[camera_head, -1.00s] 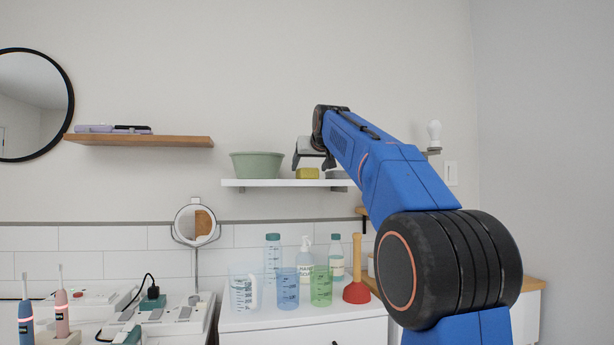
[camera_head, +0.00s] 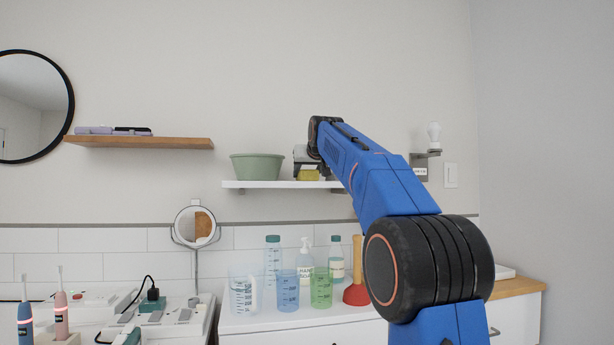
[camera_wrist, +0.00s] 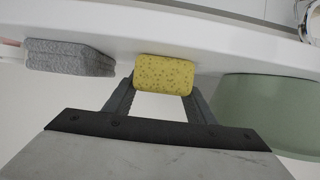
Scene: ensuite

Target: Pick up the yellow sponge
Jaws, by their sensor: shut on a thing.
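The yellow sponge (camera_head: 308,175) is on the white shelf (camera_head: 270,184), to the right of the green bowl (camera_head: 257,166). In the wrist view the speckled sponge (camera_wrist: 164,74) sits between the two fingers of my gripper (camera_wrist: 162,92), one finger on each side. My gripper (camera_head: 308,170) is shut on the sponge. The sponge is low over the shelf, and I cannot tell whether it still touches it. My arm and gripper hide part of the shelf's right end in the head view.
In the wrist view a grey block (camera_wrist: 70,57) lies to one side of the sponge and the green bowl (camera_wrist: 265,115) close on the other. Below stand bottles, blue and green cups (camera_head: 321,288) and a plunger (camera_head: 356,290). A wooden shelf (camera_head: 140,142) is at the left.

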